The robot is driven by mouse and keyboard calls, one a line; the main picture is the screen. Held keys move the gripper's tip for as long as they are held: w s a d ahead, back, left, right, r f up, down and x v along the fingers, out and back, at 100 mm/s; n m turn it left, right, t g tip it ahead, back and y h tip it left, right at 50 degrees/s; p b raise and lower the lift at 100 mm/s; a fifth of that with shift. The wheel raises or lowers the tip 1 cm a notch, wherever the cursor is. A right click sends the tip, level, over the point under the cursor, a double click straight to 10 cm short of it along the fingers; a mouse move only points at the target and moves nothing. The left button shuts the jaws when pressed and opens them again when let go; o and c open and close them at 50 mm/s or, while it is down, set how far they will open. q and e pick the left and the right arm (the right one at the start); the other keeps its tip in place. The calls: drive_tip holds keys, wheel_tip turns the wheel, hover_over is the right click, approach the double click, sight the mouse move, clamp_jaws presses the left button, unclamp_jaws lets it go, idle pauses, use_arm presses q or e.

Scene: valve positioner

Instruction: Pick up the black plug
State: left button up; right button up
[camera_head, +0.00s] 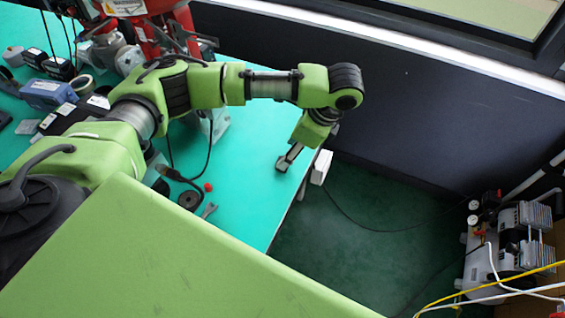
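A small dark round piece (189,200) lies on the teal table; it may be the black plug, but I cannot be sure at this size. A small red piece (208,187) and a small grey metal tool (210,210) lie beside it. My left gripper (284,164) is low over the right part of the table, near its edge and well to the right of the dark piece. Its fingers are small and partly hidden, so I cannot tell whether they are open or hold anything. My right gripper is not in view.
The teal table (243,185) is bare around the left gripper. A black cable (190,178) lies near the dark piece. Blue and black devices (48,94) crowd the left; red equipment (176,30) stands behind. A white box (321,167) is at the right edge. A compressor (505,250) stands on the floor.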

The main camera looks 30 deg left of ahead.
use_arm(q)
drive_tip(key=x, duration=0.4)
drive_tip(key=shift+d+f+p, duration=0.1)
drive_tip(key=shift+f+p, duration=0.2)
drive_tip(key=shift+f, duration=0.25)
drive_tip(key=shift+s, duration=0.1)
drive_tip(key=c, duration=1.2)
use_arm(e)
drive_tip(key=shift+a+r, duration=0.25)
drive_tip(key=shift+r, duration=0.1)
use_arm(q)
drive_tip(key=shift+r, duration=0.1)
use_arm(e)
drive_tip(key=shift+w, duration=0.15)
